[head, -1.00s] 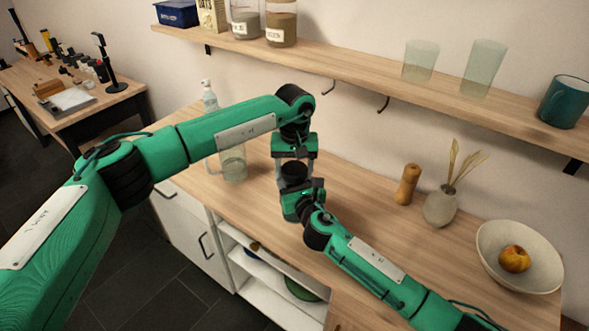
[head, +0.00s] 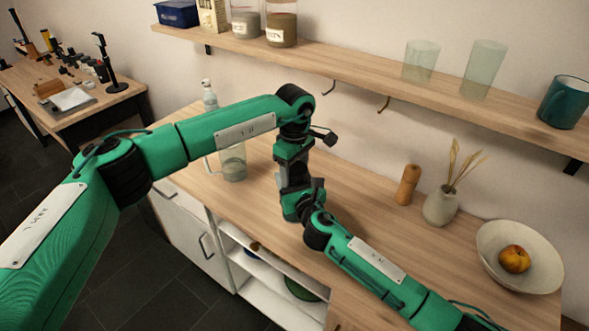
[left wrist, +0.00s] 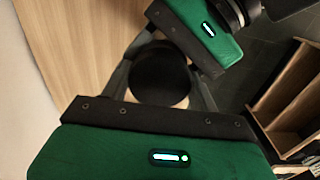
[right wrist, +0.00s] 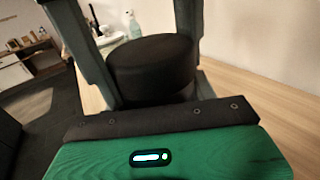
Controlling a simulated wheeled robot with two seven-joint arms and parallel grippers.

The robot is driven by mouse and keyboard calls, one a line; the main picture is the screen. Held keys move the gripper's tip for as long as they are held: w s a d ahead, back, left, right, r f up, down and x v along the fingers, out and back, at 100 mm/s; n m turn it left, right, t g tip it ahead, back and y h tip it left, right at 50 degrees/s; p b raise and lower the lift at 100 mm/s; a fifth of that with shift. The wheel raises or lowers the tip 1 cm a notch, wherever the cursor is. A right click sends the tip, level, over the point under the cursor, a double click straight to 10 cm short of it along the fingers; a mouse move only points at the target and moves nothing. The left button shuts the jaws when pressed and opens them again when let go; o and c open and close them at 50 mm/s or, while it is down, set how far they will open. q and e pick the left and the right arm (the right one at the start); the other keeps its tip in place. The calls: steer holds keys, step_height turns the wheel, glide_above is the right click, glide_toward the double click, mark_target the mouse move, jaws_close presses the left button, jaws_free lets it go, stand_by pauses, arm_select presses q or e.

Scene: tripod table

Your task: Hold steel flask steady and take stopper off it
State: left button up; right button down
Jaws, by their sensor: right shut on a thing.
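The black round stopper (right wrist: 150,62) stands upright between the fingers in the right wrist view, and the left wrist view shows its round top (left wrist: 162,76). The steel flask's body is hidden by my grippers and arms. My right gripper (head: 300,203) comes in low from the right and is shut on the flask, close below the stopper. My left gripper (head: 292,178) points down from above with its fingers apart on either side of the stopper. A narrow gap shows beside the stopper in the left wrist view, so this gripper looks open.
A glass mug (head: 233,163) stands just left of the grippers, with a spray bottle (head: 209,95) behind. A wooden mill (head: 407,185), a vase (head: 440,206) and a bowl (head: 488,262) with an apple stand to the right. A wall shelf (head: 350,70) runs above.

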arm_select(q)
steer(key=o, duration=0.4)
steer(key=shift+o, duration=0.2)
step_height(320, 180, up, 4)
steer(key=shift+r, duration=0.2)
steer(key=shift+c, duration=0.2)
steer(key=shift+r, duration=0.1)
steer(key=shift+c, duration=1.3)
steer(key=m, duration=0.2)
steer(key=r+m, duration=0.1)
steer(key=m, duration=0.1)
steer(key=r+m, duration=0.1)
steer(key=m, duration=0.5)
steer(key=r+m, duration=0.1)
steer(key=m, duration=0.2)
steer(key=shift+r, duration=0.15)
steer(key=shift+f, duration=3.95)
steer(key=shift+c, duration=0.4)
